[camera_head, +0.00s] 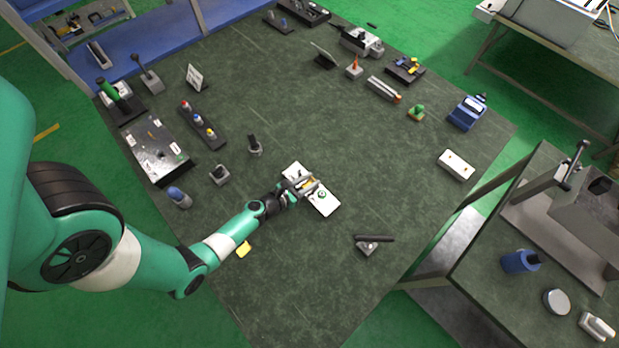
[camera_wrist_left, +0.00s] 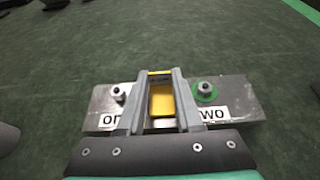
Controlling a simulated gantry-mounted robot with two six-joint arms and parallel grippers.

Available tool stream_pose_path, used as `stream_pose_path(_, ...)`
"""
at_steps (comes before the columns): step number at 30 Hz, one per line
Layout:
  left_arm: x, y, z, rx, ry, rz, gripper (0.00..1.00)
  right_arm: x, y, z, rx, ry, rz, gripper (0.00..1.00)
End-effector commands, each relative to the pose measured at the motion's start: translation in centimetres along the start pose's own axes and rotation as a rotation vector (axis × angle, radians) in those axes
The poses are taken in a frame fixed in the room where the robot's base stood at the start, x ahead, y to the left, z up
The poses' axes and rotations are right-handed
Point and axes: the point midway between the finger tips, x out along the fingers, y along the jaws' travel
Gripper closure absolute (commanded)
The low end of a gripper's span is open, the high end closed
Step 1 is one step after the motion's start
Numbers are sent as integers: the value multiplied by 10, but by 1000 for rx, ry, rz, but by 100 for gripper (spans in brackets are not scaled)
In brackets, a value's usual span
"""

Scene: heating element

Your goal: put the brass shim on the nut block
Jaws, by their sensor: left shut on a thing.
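A pale metal block with two nuts, which I take for the nut block (camera_head: 325,207), lies on the green table. In the left wrist view the block (camera_wrist_left: 237,92) shows partly covered labels, the right one reading "WO", and a green ring around its right nut. My left gripper (camera_head: 309,185) is over the block's middle, between the nuts. Its fingers (camera_wrist_left: 161,82) are shut on a yellow-gold piece, apparently the brass shim (camera_wrist_left: 162,100). I cannot tell whether the shim touches the block. The fingers hide its sides. My right gripper is not in view.
A small yellow piece (camera_head: 243,249) lies near my left forearm. A dark-handled tool (camera_head: 373,243) stands right of the block, and a white block with gold dots (camera_head: 456,165) lies farther right. Small fixtures (camera_head: 220,175) stand to the left. The table's middle is clear.

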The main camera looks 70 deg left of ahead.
Motion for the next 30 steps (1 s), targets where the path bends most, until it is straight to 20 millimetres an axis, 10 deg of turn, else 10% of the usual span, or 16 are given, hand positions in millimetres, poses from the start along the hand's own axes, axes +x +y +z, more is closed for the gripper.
stream_pose_path(10,2,0,-5,0,-1,0,100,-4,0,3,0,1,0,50)
stream_pose_path(11,2,0,-5,0,-1,0,64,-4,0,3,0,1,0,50)
stream_pose_path(16,2,0,-4,0,-1,0,36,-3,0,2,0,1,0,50)
stream_pose_path(30,-20,0,1,-2,2,2,36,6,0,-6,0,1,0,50)
